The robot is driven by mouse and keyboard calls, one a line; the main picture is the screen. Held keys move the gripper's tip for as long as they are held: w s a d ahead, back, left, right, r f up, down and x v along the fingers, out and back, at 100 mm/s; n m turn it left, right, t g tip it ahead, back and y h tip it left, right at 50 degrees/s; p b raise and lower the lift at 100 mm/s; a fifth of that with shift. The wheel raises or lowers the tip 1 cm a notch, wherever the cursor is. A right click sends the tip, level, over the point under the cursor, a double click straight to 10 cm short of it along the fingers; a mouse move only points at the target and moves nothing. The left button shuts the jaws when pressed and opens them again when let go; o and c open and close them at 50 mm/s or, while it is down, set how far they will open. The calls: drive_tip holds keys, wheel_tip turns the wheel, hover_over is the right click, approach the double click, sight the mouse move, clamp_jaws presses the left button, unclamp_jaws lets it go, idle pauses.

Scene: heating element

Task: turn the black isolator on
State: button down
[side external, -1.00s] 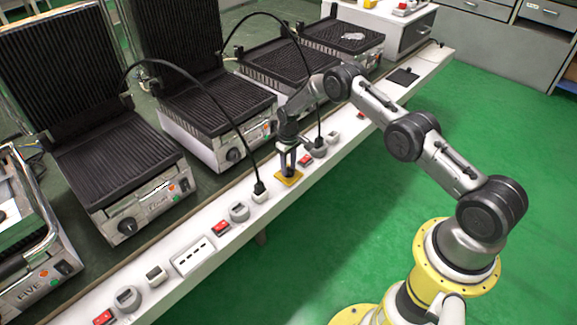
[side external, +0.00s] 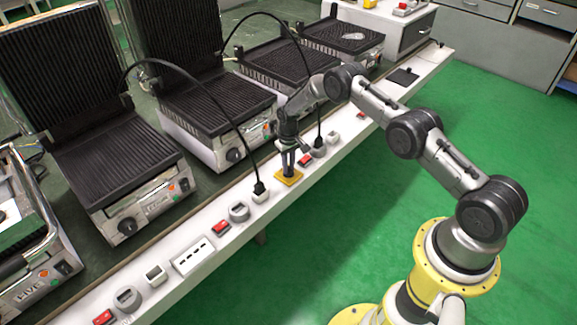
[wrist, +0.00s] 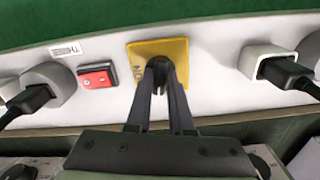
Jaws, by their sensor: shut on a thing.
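The isolator's yellow square plate (side external: 281,179) sits on the white rail, and it fills the upper middle of the wrist view (wrist: 178,50). My gripper (side external: 288,176) points down over this plate. In the wrist view its dark fingertips (wrist: 158,78) are close together at the plate's centre, shut on the black isolator's knob. The knob is mostly hidden between the fingers, so its exact turn angle cannot be told.
A red switch (wrist: 97,75) lies left of the plate in the wrist view. A black plug sits in a white socket (wrist: 262,55) to the right. Contact grills (side external: 215,100) stand behind the white rail (side external: 200,275). Black cables arch over near my gripper.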

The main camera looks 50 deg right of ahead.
drive_tip(key=m, duration=0.4)
drive_tip(key=shift+m, duration=0.3)
drive_tip(key=m, duration=0.3)
drive_tip(key=shift+m, duration=0.4)
drive_tip(key=m, duration=0.3)
drive_tip(key=shift+m, duration=2)
drive_tip(key=c, duration=0.8)
unclamp_jaws()
